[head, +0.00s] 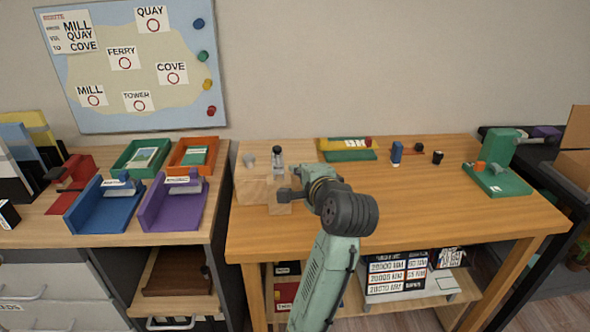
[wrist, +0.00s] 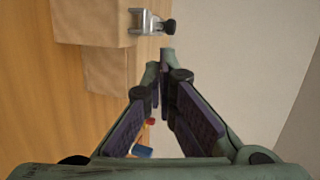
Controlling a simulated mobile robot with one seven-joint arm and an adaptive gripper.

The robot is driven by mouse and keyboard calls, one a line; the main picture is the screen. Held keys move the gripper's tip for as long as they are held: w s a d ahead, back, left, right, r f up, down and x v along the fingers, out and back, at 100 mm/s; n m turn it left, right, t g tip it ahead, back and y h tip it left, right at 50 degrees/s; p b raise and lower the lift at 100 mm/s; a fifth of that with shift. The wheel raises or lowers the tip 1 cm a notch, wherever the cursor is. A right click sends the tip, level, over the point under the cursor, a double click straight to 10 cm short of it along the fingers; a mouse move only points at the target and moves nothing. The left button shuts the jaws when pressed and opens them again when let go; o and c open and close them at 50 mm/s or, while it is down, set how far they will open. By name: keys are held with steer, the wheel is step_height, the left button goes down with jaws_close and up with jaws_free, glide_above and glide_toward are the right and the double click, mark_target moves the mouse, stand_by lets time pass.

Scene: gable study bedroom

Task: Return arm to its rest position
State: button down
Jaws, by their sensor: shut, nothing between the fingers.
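My gripper (wrist: 160,60) is shut and empty, its two dark-padded fingers meeting at the tips in the wrist view. In the head view my arm reaches up from the bottom over the front left of the wooden table (head: 440,205). Its end is beside a pale wooden block (head: 252,187), which it partly hides. The block, with a small metal clamp with a black knob (wrist: 150,21), also shows at the upper left of the wrist view, apart from the fingertips.
A yellow-and-green item (head: 347,154), a small blue item (head: 397,152) and a green device (head: 497,180) stand along the table's back and right. Blue (head: 82,222) and purple (head: 157,222) trays stand on the left cabinet. The table's middle is clear.

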steer(key=shift+s+d+r, duration=0.15)
steer(key=shift+s, duration=0.45)
